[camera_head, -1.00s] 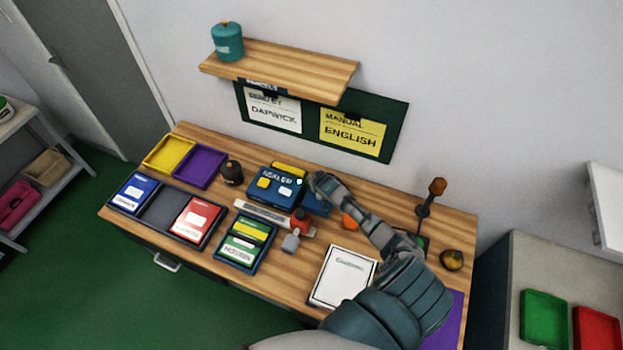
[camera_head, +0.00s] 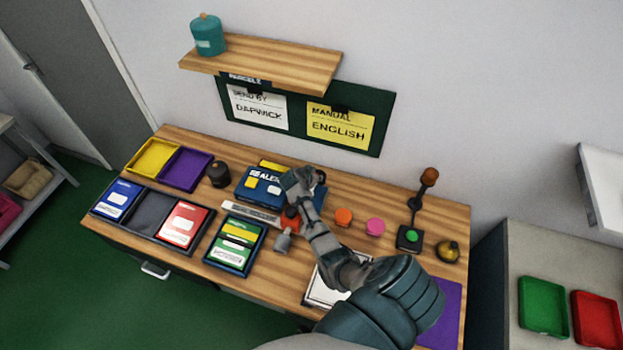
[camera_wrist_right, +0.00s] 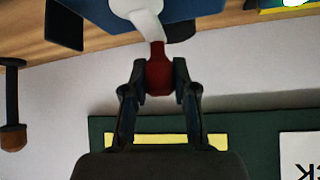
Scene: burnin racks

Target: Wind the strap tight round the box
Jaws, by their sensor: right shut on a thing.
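A blue box-shaped unit with a partly covered label (camera_head: 258,190) stands at the back middle of the bench. Its blue side also shows in the right wrist view (camera_wrist_right: 195,9). My right gripper (camera_head: 298,181) is at its right end. In the right wrist view my right gripper (camera_wrist_right: 159,82) is shut on a dark red grip (camera_wrist_right: 158,62). The grip sits at the end of a white curved arm (camera_wrist_right: 147,22) beside the blue side. I cannot make out a strap clearly. My left gripper is not in view.
Orange (camera_head: 343,216) and pink (camera_head: 375,227) knobs stand right of my gripper. A grey bottle-like item (camera_head: 283,240) is in front. A tray with green and yellow packs (camera_head: 233,245) lies front left. A lever (camera_head: 415,210) stands at right. A shelf (camera_head: 265,62) hangs above.

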